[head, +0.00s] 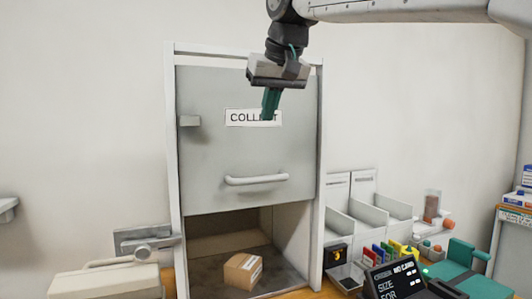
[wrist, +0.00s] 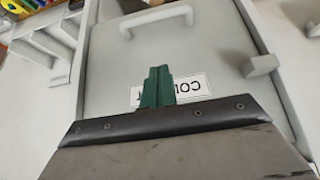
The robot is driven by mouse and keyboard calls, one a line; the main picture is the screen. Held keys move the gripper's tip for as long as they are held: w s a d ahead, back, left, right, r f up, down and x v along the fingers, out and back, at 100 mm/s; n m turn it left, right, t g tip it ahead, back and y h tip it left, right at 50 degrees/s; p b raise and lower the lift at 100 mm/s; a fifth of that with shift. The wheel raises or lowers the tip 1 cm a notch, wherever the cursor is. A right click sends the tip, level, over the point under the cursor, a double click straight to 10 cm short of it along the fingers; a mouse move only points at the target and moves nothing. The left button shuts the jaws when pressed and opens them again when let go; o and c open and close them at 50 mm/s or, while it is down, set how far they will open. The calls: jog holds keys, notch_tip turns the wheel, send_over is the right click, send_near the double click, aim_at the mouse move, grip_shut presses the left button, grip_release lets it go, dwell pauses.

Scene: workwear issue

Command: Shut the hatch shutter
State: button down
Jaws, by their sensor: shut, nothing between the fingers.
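The hatch shutter (head: 222,150) is a grey panel in a white frame, partly lowered, with an opening below it. It bears a COLLECT label (head: 238,118) and a white bar handle (head: 256,180) near its lower edge. My gripper (head: 270,104) is shut and empty, in front of the shutter's upper part, covering some of the label and above the handle. In the wrist view, the green fingers (wrist: 157,86) are together over the label, and the handle (wrist: 156,20) shows near the top edge. I cannot tell whether the fingers touch the panel.
A cardboard box (head: 243,270) sits inside the hatch opening. A small grey block (head: 190,121) sticks out at the shutter's left edge. A pale case (head: 105,281) lies at lower left.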

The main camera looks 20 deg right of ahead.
send_over(262, 179)
jog(key=f, duration=0.8)
jog(key=shift+w+a+f, duration=0.1)
jog(key=shift+w, duration=0.2)
jog(key=f, duration=0.3)
jog(key=shift+s+f, duration=0.15)
jog(key=shift+s, duration=0.1)
jog(key=shift+f, duration=0.45)
